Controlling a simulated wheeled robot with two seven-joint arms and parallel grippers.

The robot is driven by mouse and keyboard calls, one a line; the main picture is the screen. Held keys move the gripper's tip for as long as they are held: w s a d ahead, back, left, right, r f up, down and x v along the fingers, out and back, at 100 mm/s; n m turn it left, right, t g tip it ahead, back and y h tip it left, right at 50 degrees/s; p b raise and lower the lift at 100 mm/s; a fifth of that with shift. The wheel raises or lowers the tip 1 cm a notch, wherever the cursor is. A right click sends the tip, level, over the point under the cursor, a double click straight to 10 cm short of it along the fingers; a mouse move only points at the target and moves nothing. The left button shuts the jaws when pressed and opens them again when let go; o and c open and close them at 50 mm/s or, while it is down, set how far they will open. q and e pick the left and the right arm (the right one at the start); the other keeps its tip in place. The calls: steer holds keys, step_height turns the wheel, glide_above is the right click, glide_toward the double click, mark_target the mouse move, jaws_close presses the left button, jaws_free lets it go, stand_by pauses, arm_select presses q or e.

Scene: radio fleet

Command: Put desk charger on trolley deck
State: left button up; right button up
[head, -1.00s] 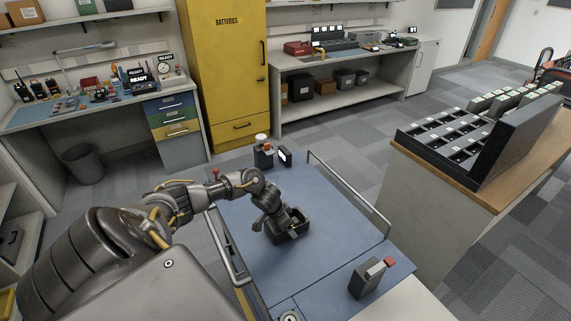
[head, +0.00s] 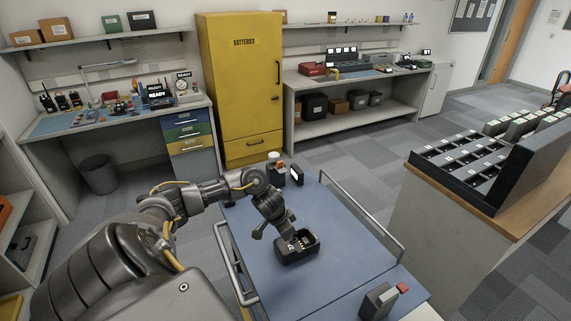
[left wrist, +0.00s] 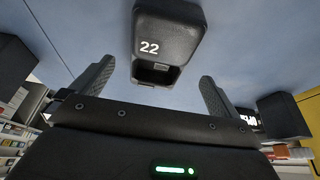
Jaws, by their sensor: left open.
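The desk charger (head: 297,249), a small dark block with an open pocket, sits on the blue trolley deck (head: 345,225). In the left wrist view the charger (left wrist: 170,35) bears a white "22" and its pocket faces my gripper. My left gripper (head: 290,236) is at the charger's upper left edge in the head view. In the left wrist view its two fingers (left wrist: 157,80) are spread apart, with the charger beyond their tips and no contact visible. My right gripper is not in view.
Dark devices (head: 296,175) stand at the deck's far end. A grey device with a red block (head: 380,299) is at its near right corner. Metal rails (head: 365,212) line the deck's sides. A counter with a slotted dark rack (head: 470,160) stands to the right.

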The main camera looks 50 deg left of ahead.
arm_select(q)
steer(key=shift+v, duration=2.25)
